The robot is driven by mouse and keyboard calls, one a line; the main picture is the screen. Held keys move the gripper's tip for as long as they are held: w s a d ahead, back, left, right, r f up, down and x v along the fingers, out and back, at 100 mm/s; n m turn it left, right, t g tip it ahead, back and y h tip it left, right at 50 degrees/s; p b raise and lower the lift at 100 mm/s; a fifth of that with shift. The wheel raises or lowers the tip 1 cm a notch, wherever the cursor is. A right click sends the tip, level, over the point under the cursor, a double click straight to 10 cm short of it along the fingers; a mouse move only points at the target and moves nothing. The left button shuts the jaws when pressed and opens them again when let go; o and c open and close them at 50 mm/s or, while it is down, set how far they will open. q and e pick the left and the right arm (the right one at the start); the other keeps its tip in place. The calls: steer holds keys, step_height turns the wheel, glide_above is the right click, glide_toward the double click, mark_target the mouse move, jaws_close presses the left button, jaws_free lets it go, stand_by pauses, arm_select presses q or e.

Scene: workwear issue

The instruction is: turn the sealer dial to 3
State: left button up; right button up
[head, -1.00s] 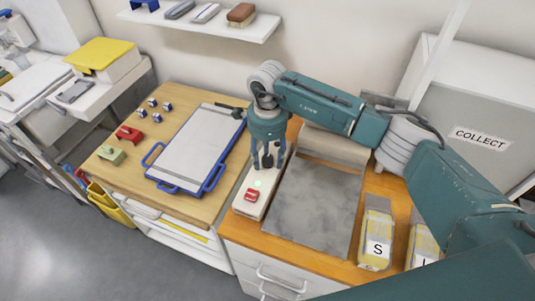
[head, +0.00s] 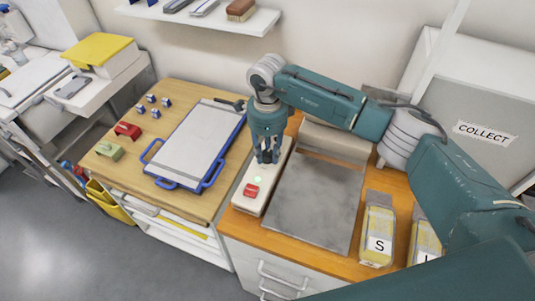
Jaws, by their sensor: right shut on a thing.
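The sealer (head: 249,204) is a pale, narrow unit on the orange-brown worktop, with a red switch (head: 251,190) and a small green light (head: 258,180) near its front end. My right gripper (head: 267,160) points down over the sealer's rear part, behind the green light. Its fingers are closed together at the dial's place, and they hide the dial. The dial's setting cannot be read. My left gripper is not in view.
A grey mat (head: 314,203) lies right of the sealer, with yellow packs marked S (head: 378,235) and L beyond it. Left is a wooden table (head: 196,94) with a blue-framed board (head: 198,145), a red holder (head: 127,130) and a green one (head: 109,150).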

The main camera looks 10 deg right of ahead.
steer(key=m+b, duration=0.2)
steer(key=m, duration=0.1)
steer(key=shift+f+b, duration=0.1)
steer(key=shift+b, duration=0.3)
steer(key=shift+w+m+b, duration=0.1)
steer(key=shift+m+b, duration=1.2)
steer(key=shift+m, duration=0.8)
steer(key=shift+r, duration=0.25)
steer(key=o, duration=1.1)
steer(key=shift+o, duration=0.4)
